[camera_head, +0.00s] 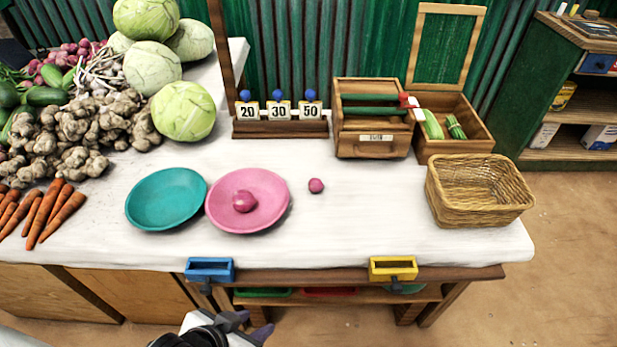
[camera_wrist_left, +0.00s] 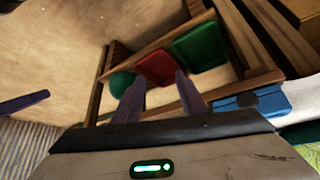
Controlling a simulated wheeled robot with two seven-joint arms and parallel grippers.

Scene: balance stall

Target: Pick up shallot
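One round pink shallot (camera_head: 316,185) lies alone on the white tabletop, right of the pink plate (camera_head: 275,215). Another shallot (camera_head: 244,201) rests in the pink plate. A heap of shallots (camera_head: 75,55) is at the back left, partly behind other vegetables. My left gripper (camera_head: 252,325) is low in front of the table's front edge, well apart from the shallots. In the left wrist view its two fingers (camera_wrist_left: 158,92) stand apart with nothing between them. My right gripper is not in view.
A teal plate (camera_head: 150,218) touches or nearly touches the pink plate. Blue (camera_head: 210,269) and yellow (camera_head: 393,268) trays jut from the front edge. A wicker basket (camera_head: 480,190) stands right, wooden boxes (camera_head: 372,146) behind. Tabletop around the lone shallot is clear.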

